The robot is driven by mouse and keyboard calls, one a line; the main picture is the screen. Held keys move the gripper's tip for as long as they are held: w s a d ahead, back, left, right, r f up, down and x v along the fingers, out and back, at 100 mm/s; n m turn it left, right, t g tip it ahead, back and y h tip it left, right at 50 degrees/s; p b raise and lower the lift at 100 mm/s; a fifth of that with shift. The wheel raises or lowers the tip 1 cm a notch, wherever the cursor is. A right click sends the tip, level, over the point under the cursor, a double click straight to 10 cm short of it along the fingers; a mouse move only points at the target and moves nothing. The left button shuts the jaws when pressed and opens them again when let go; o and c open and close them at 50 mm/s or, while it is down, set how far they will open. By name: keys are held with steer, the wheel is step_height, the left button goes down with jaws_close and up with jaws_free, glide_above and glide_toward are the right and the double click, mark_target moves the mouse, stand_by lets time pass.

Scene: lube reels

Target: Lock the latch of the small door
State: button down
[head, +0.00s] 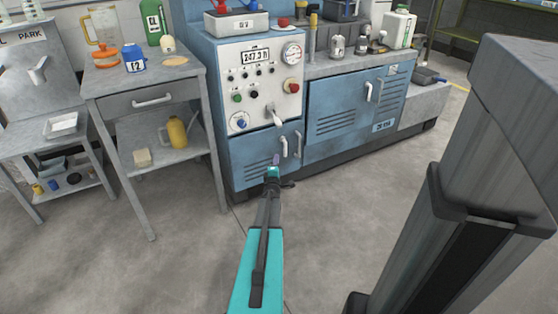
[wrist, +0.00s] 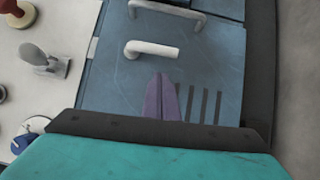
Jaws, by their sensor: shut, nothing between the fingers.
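The small door (head: 258,160) is a blue panel with louvre slots, below the grey control panel; it looks flush with the cabinet. The door also shows in the wrist view (wrist: 215,65). Its latch is a pale lever (head: 284,147), hanging down from its upper end, left of the door's bar handle (head: 298,145). In the wrist view the latch lever (wrist: 155,49) lies roughly parallel to the bar handle (wrist: 168,10). My gripper (head: 275,160) is shut and empty, its purple fingertips (wrist: 161,85) just beside the lever and apparently apart from it.
The control panel (head: 262,75) above carries a grey lever (head: 273,115) and a red knob (head: 292,87). A wider blue door (head: 345,108) is to the right. A grey side table (head: 150,92) stands to the left. The floor in front is clear.

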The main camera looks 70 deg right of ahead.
steer(key=p+v, duration=0.2)
steer(key=v, duration=0.8)
steer(key=shift+a+r, duration=0.15)
steer(key=shift+a, duration=0.15)
steer(key=shift+w, duration=0.1)
